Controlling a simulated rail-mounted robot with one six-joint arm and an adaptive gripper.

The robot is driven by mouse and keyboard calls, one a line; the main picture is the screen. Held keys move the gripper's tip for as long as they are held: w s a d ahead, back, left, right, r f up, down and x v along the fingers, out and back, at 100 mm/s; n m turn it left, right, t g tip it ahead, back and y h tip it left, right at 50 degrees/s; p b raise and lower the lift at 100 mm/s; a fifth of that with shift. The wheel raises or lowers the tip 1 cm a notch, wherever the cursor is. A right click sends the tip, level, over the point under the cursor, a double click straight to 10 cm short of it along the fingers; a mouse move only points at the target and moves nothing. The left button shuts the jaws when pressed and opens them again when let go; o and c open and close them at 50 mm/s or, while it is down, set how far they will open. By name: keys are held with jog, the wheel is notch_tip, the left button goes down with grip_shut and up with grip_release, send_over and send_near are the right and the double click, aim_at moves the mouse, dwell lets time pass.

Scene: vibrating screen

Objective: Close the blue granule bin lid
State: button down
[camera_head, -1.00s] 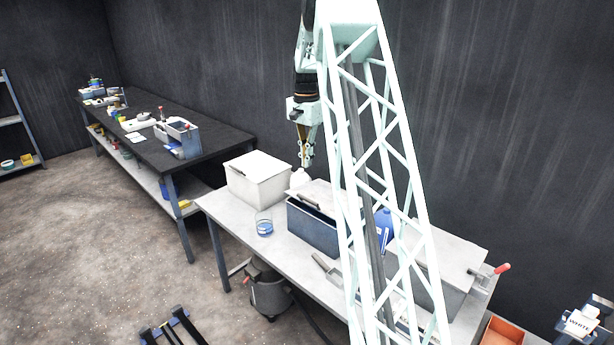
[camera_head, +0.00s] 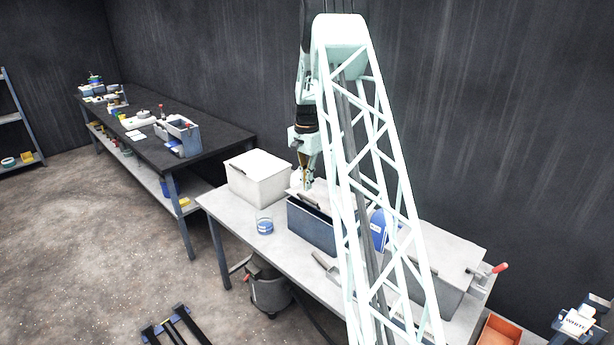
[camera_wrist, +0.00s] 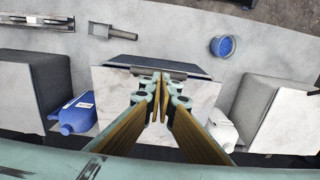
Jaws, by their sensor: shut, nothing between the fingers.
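The blue granule bin (camera_head: 312,231) stands on the grey table, partly behind my lattice arm link. Its pale lid (camera_wrist: 112,88) sits tilted up a little, with a dark gap under its front edge in the head view. A dark handle bar (camera_wrist: 185,72) runs along that edge. My gripper (camera_head: 307,185) is shut and empty, pointing down over the lid. In the wrist view its fingertips (camera_wrist: 160,82) overlap the lid just behind the handle; I cannot tell whether they touch it.
A white-lidded box (camera_head: 258,180) stands left of the bin. A beaker of blue granules (camera_head: 264,227) is at the front. A blue bottle (camera_wrist: 77,113) and a white bottle (camera_wrist: 222,131) flank the bin. A scoop (camera_wrist: 113,32) lies on the table (camera_head: 236,216).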

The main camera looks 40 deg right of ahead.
jog(key=shift+f, duration=1.35)
jog(key=f+b, duration=0.1)
jog(key=f, duration=0.1)
jog(key=a+f+b, duration=0.2)
jog(key=f, duration=0.1)
jog(key=shift+s+f, duration=0.1)
jog(key=shift+f, duration=0.2)
jog(key=shift+a, duration=0.1)
notch_tip(320, 180, up, 14)
jog(key=a, duration=0.2)
jog(key=shift+a+b, duration=0.25)
jog(key=shift+b, duration=0.05)
dwell(0.3)
